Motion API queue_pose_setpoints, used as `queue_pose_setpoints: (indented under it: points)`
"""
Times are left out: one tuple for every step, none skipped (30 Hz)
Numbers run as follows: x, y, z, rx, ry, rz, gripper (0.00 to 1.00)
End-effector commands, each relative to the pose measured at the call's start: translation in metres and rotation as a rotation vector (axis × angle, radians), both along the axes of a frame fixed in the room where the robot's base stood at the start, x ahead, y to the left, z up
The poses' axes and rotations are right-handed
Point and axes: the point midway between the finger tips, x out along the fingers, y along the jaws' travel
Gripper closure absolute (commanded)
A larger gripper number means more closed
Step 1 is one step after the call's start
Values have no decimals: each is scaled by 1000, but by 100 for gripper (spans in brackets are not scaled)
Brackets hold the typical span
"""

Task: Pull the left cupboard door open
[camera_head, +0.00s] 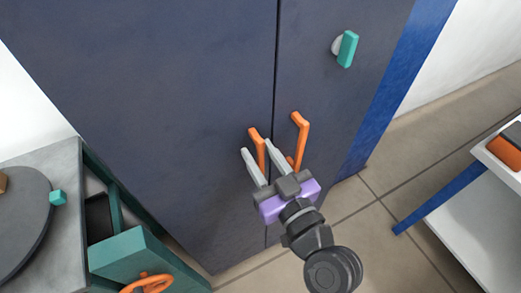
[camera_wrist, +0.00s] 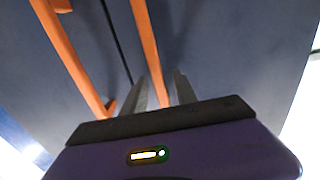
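The left cupboard door (camera_head: 150,90) is dark blue and appears shut, level with the right door at a dark seam. Its orange bar handle (camera_head: 257,145) is upright near the seam. My gripper (camera_head: 257,152) is open, with one grey finger on each side of this handle. In the wrist view the left door's handle (camera_wrist: 149,50) runs down between the two fingertips (camera_wrist: 160,88), with gaps on both sides. The lower end of the handle is partly hidden by the gripper.
The right door's orange handle (camera_head: 301,130) stands close beside my gripper; a teal knob (camera_head: 347,49) is higher up. A white table (camera_head: 480,210) is at right. Floor between is clear.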

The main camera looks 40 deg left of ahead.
Motion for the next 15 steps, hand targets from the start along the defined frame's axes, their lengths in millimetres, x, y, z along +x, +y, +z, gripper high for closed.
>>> queue_pose_setpoints:
  points:
    - [0,1,0,0,0,0,65]
    - [1,1,0,0,-1,0,65]
    - [1,1,0,0,-1,0,65]
    - [1,1,0,0,-1,0,65]
    - [1,1,0,0,-1,0,65]
    - [1,1,0,0,0,-1,65]
    - [1,1,0,0,0,-1,65]
    - [1,1,0,0,0,-1,67]
    - [1,1,0,0,0,-1,75]
    - [1,1,0,0,0,-1,81]
    - [1,1,0,0,0,-1,87]
    - [1,1,0,0,0,-1,95]
    - [1,1,0,0,0,-1,100]
    - [1,1,0,0,0,-1,100]
    - [1,1,0,0,0,-1,100]
